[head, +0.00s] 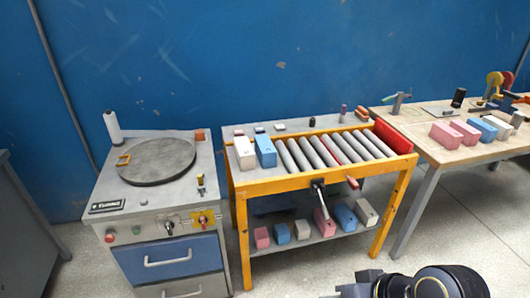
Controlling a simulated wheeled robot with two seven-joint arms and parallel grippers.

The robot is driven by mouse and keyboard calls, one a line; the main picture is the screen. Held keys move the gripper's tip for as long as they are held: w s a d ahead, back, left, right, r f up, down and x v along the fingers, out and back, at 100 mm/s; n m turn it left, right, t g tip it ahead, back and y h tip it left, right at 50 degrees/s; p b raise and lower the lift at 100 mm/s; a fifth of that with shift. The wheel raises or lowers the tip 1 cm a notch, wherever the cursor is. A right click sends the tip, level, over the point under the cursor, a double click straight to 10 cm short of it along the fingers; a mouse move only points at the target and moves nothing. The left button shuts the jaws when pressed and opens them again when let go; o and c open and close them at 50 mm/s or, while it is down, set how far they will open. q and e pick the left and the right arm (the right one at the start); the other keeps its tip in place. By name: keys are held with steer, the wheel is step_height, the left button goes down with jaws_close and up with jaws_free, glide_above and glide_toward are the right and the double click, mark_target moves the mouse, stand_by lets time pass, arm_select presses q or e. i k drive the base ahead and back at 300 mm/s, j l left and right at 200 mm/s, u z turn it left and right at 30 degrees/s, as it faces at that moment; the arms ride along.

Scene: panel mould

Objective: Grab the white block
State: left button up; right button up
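Several white blocks are in the head view. One white block (245,153) stands at the left end of the yellow-framed roller table, beside a blue block (265,150). Two more pale blocks lie on the shelf below, one in the middle (302,229) and one at the right (366,212). Another pale block (499,126) is on the right-hand wooden table. Dark parts of my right arm, with what seems to be its gripper (368,284), show at the bottom edge, well below and right of the blocks; its fingers are not clear. My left gripper is out of view.
The roller table (236,182) has rollers (322,150) and a red end stop (393,137). A grey cabinet (105,187) with a round plate (157,163) stands left. Pink and blue blocks share the shelf and wooden table (408,117). Floor in front is clear.

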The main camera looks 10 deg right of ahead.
mark_target(245, 155)
steer(key=i+l+u, duration=0.35)
steer(key=i+u, duration=0.15)
steer(key=i, duration=0.25)
steer(key=i+l+u, duration=0.45)
steer(key=i+l, duration=0.2)
steer(key=i, duration=0.05)
